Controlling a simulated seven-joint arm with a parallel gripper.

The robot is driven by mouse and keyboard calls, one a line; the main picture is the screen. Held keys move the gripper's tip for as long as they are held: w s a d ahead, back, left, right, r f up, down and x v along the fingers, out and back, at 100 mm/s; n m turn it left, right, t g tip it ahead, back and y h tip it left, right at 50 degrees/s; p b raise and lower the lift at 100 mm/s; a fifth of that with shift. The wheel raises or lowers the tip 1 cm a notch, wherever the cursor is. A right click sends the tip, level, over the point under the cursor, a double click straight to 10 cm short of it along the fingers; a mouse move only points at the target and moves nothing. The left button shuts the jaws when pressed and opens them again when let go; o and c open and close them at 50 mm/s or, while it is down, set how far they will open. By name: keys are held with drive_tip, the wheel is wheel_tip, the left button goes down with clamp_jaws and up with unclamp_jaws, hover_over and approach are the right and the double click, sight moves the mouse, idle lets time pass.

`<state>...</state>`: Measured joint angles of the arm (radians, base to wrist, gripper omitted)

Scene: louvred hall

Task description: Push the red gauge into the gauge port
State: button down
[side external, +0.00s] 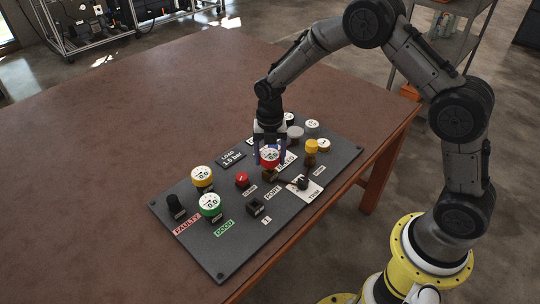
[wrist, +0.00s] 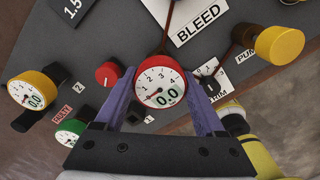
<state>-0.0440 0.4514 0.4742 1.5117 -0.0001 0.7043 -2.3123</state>
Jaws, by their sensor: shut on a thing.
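The red gauge (side external: 270,157), with a white dial, is between the two fingers of my gripper (side external: 269,150), which is shut on it. In the wrist view the red gauge (wrist: 159,88) sits between the purple fingers with its dial facing the camera.
Left of my gripper are a red knob (side external: 242,179), a yellow gauge (side external: 202,177) and a green gauge (side external: 210,204). The brown table (side external: 110,130) is clear at left.

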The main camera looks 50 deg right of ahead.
sight(270, 154)
drive_tip(key=shift+f, duration=0.9)
unclamp_jaws()
drive_tip(key=shift+r, duration=2.5)
wheel_tip(270, 154, up, 14)
